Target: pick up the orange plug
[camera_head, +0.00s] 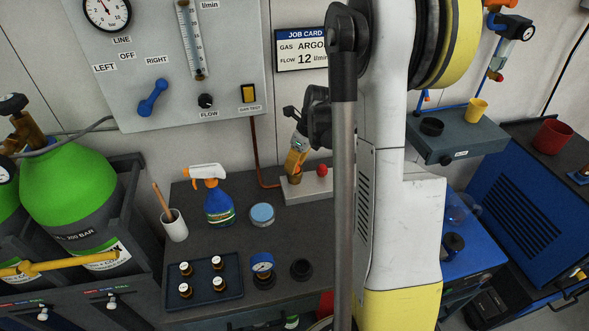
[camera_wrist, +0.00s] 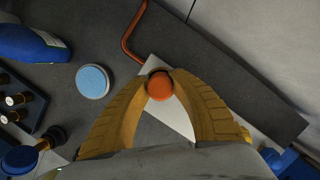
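The orange plug (camera_wrist: 160,87) sits between the two yellow fingertips of my gripper (camera_wrist: 161,80) in the wrist view, with a fingertip against each side. It is over the near-pipe end of a light grey block (camera_wrist: 171,113); I cannot tell whether it is clear of the block. In the head view my gripper (camera_head: 295,168) points down at the left part of the block (camera_head: 309,189). There the fingers and a brass-coloured part beneath them mostly hide the plug. A red knob (camera_head: 322,170) stands on the block to the right of the fingers.
A copper pipe (camera_head: 256,150) runs down to the block's left end. A blue-lidded tin (camera_head: 262,214), a spray bottle (camera_head: 219,203), a white cup (camera_head: 174,226) and a dark tray (camera_head: 205,301) of small bottles stand on the bench. The wall panel (camera_head: 130,110) is behind.

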